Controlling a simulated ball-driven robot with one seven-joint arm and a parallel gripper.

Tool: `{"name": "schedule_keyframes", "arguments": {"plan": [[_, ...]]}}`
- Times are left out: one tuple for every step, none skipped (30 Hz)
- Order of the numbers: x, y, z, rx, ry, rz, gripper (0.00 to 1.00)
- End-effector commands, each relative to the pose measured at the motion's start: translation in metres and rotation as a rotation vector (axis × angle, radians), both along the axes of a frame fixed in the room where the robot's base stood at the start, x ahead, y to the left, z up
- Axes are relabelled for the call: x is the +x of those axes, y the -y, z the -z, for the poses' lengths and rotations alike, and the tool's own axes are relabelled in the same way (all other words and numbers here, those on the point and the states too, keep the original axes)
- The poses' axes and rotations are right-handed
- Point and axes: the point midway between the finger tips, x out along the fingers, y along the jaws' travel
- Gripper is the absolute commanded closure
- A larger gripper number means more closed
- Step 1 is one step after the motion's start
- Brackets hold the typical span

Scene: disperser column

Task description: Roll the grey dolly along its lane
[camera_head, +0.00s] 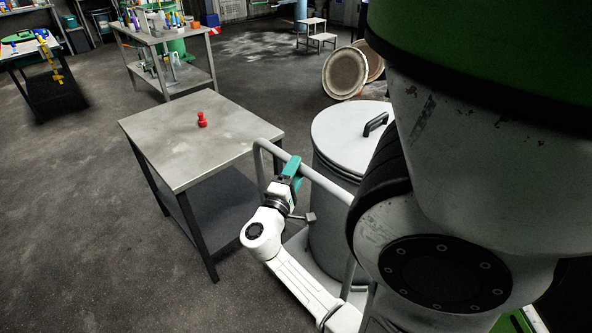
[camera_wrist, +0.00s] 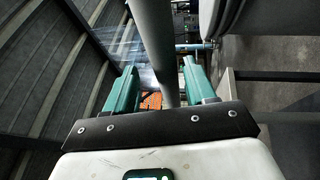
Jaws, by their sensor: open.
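The grey dolly has a tubular push handle (camera_head: 327,184) and a low platform. It stands to the right of the metal table in the head view, and my arm hides part of it. A large lidded grey drum (camera_head: 335,225) stands on it. My gripper (camera_head: 292,165) with teal fingers is at the handle's upper rail. In the wrist view, the grey handle tube (camera_wrist: 153,35) runs between the two spread fingers of my gripper (camera_wrist: 159,68). The fingers are open, with gaps beside the tube. I cannot tell how deep the tube sits between them.
A metal table (camera_head: 170,165) with a red object (camera_head: 202,119) on it stands close to the left of the dolly. Round pale lids (camera_head: 345,73) lean behind the drum. A workbench (camera_head: 165,40) stands farther back. Open floor lies left of and beyond the table.

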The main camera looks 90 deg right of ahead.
Motion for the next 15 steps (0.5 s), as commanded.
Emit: {"name": "schedule_keyframes", "arguments": {"plan": [[0.005,-0.007,0.004,0.0,-0.001,-0.004,0.45],[0.007,-0.012,0.005,0.001,-0.001,-0.006,0.45],[0.01,-0.019,0.007,0.001,-0.001,-0.006,0.45],[0.013,-0.024,0.008,0.001,-0.001,-0.007,0.45],[0.016,-0.03,0.009,0.001,-0.001,-0.007,0.45],[0.019,-0.037,0.011,0.001,0.0,-0.007,0.45],[0.022,-0.042,0.011,0.001,0.0,-0.007,0.45],[0.025,-0.047,0.012,0.0,-0.001,-0.008,0.45],[0.028,-0.053,0.013,0.0,0.0,-0.007,0.45],[0.03,-0.058,0.014,0.001,-0.001,-0.007,0.45],[0.032,-0.062,0.015,0.001,-0.001,-0.006,0.45],[0.035,-0.067,0.016,0.001,0.0,-0.007,0.45],[0.037,-0.07,0.016,-0.001,0.001,-0.006,0.45],[0.039,-0.073,0.016,-0.001,0.0,-0.007,0.45],[0.04,-0.076,0.017,-0.001,0.001,-0.006,0.45]]}}
